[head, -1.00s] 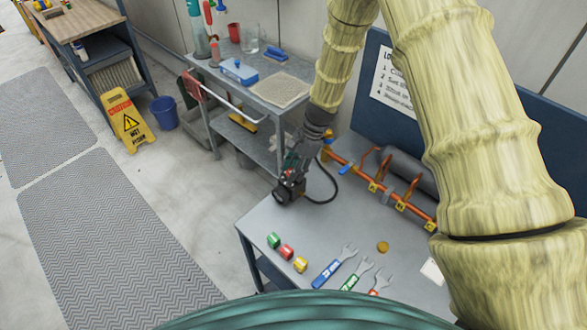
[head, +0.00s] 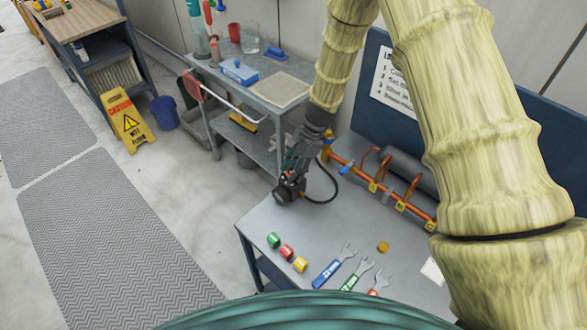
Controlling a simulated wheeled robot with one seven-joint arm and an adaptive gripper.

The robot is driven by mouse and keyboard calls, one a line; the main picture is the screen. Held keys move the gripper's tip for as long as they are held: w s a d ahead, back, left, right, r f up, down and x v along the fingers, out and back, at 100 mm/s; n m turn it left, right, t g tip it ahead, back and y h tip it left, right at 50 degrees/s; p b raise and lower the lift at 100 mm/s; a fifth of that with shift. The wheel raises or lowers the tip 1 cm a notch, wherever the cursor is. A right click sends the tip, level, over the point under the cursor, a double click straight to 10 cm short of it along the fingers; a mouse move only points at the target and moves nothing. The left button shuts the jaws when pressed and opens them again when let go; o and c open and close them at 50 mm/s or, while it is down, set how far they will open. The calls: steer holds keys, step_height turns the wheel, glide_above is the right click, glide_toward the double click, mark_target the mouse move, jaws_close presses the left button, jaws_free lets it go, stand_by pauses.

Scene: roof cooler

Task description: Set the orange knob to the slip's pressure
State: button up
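My gripper (head: 289,192) is a dark shape low over the left back part of the grey bench. Its fingers are too small and dark to tell whether they are open or shut. An orange pipe manifold (head: 360,174) lies to its right, with several yellow tags. An orange-yellow fitting (head: 327,148) sits at the manifold's left end, right beside my wrist; I cannot tell whether it is the orange knob. A white slip of paper (head: 432,271) lies at the right, partly hidden by my arm. Its writing is unreadable here.
The grey bench (head: 325,228) holds green, red and yellow cylinders (head: 286,252), several wrenches (head: 327,273) and a small orange-yellow piece (head: 383,247). A blue lever (head: 346,169) and grey tank (head: 405,168) are by the manifold. A numbered notice (head: 392,82) hangs behind.

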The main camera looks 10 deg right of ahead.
steer(key=o, duration=0.5)
steer(key=shift+d, duration=0.15)
steer(key=shift+c, duration=0.2)
steer(key=v, duration=1.2)
steer(key=shift+w+f, duration=0.1)
